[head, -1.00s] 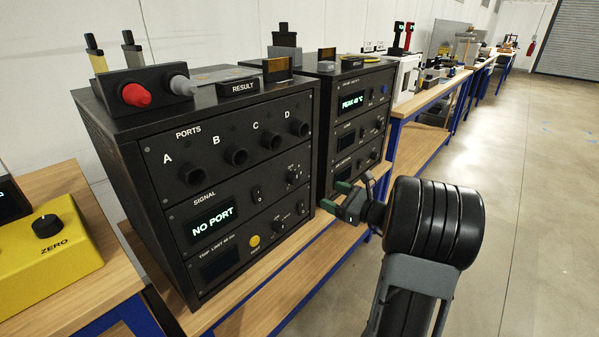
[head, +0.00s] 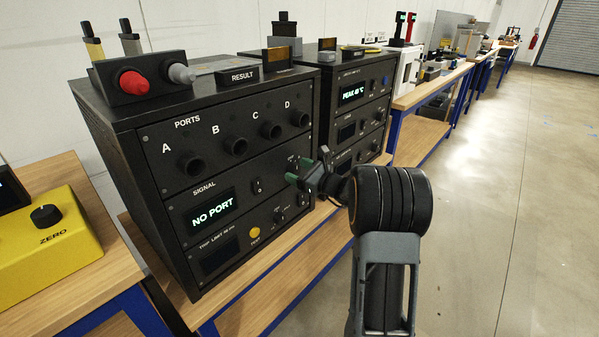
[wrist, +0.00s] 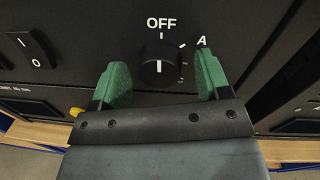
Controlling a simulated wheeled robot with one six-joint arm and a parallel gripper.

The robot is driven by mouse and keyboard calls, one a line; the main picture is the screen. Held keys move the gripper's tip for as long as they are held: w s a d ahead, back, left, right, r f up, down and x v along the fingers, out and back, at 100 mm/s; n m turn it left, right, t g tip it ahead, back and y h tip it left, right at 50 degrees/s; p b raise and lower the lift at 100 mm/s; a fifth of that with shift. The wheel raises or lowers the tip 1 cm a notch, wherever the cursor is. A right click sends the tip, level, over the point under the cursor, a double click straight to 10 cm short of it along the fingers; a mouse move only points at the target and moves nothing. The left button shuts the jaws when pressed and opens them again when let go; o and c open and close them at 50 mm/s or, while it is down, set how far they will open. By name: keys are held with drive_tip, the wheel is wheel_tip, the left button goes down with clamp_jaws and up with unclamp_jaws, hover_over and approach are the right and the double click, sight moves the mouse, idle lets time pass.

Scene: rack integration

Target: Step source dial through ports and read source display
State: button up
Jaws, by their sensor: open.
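The source dial (wrist: 158,66) is a round black knob with a short white mark, on a dark panel marked OFF above and A to the upper right. My gripper (wrist: 160,60) is open, its green fingers on the left and right of the dial; I cannot tell whether they touch it. In the head view my gripper (head: 303,174) is at the right end of the SIGNAL panel and mostly covers the dial. The SIGNAL display (head: 213,208) reads NO PORT in light green letters. Above it is a row of ports (head: 236,146) marked A to D.
A rocker switch (wrist: 33,49) is left of the dial. A yellow button (head: 254,232) is on the lower trip limit panel. A second rack (head: 352,115) with a PEAK display stands to the right. A yellow ZERO box (head: 60,245) is at the left. Open floor lies right.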

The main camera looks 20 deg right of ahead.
drive_tip(key=c, duration=0.9)
drive_tip(key=shift+m+p, duration=0.3)
drive_tip(key=m+p, duration=0.3)
drive_tip(key=m, duration=0.1)
drive_tip(key=shift+r, duration=0.15)
drive_tip(key=m+p, duration=0.4)
drive_tip(key=m, duration=0.1)
drive_tip(key=shift+f+t, duration=0.2)
drive_tip(key=shift+t, duration=0.2)
drive_tip(key=shift+m, duration=0.4)
drive_tip(key=o, duration=0.9)
